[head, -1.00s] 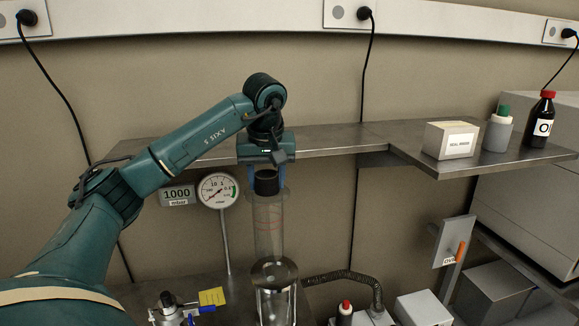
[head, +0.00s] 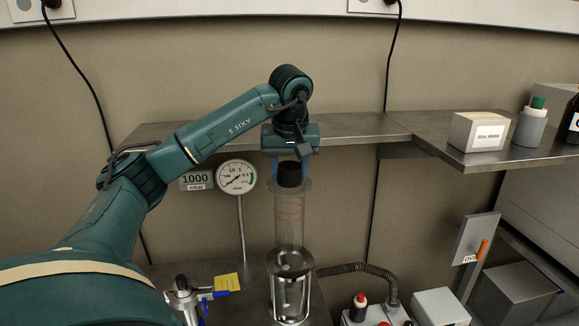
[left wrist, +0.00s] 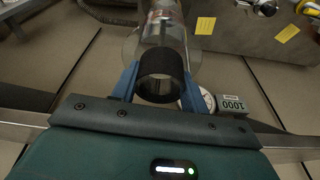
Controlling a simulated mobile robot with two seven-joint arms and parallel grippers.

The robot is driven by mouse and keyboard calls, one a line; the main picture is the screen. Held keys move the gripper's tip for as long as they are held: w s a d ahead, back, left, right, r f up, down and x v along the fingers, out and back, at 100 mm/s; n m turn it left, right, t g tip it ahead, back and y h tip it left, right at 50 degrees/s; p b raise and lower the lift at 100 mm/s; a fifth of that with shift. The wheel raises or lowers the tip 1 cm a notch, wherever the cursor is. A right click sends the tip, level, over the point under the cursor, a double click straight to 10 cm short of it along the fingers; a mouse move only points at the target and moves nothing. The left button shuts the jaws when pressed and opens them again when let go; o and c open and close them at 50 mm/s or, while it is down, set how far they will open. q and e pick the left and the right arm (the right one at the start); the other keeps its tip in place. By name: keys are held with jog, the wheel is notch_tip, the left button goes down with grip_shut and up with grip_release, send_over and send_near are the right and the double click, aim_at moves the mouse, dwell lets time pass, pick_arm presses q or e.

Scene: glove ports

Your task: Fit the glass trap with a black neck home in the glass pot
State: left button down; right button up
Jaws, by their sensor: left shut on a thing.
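The glass trap (head: 289,215) is a clear upright tube with red marks and a black neck (head: 290,174). My left gripper (head: 290,168) is shut on the black neck from above; in the left wrist view the blue fingers of the gripper (left wrist: 160,82) sit on both sides of the neck (left wrist: 160,78). The glass pot (head: 290,297) stands below on the bench, a clear vessel in a bright metal frame. The trap's lower end is at the pot's mouth; I cannot tell whether it is inside or just above. My right gripper is not in view.
A round gauge (head: 237,177) on a post and a 1000 readout stand left of the trap. A valve with a blue handle (head: 215,295) is left of the pot, a black hose (head: 358,268) right. A steel shelf (head: 370,129) runs behind the gripper.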

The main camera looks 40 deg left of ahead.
aim_at(290, 186)
pick_arm(q)
notch_tip(290, 186, down, 3)
jog(key=shift+r+b, duration=0.1)
jog(key=shift+b, duration=0.55)
jog(key=shift+f, duration=0.3)
jog(key=shift+f+b, duration=0.3)
jog(key=shift+f, duration=0.05)
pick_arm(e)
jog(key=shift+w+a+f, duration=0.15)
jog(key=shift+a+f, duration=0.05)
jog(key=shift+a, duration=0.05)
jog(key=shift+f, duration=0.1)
pick_arm(q)
jog(key=shift+p, duration=0.35)
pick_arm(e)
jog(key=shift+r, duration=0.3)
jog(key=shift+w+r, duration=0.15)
pick_arm(q)
jog(key=shift+p, duration=0.35)
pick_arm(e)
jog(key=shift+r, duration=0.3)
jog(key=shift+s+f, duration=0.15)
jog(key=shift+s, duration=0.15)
